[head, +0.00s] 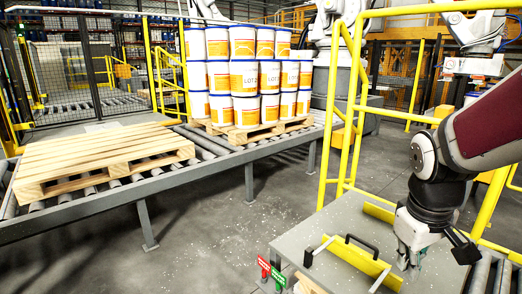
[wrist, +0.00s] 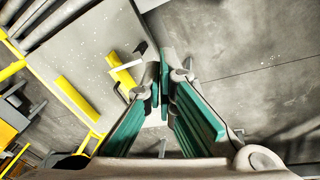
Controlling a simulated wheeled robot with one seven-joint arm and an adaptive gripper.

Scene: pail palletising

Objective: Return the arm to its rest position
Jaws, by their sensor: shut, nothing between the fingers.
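My arm comes in from the right edge of the head view, with a dark red link and a black wrist. My gripper (head: 408,264) hangs pointing down over the right part of a grey metal table (head: 325,222). In the wrist view, my gripper (wrist: 165,85) shows two fingers with green pads. The tips are together with nothing between them. I cannot tell the exact height of the fingertips above the table.
Yellow bars (head: 358,262) and a black handle (head: 352,243) are on the table, close to my gripper. A yellow railing (head: 352,110) stands behind. An empty wooden pallet (head: 95,158) and a pallet (head: 243,136) of stacked white-orange pails (head: 244,77) sit on a roller conveyor (head: 205,145).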

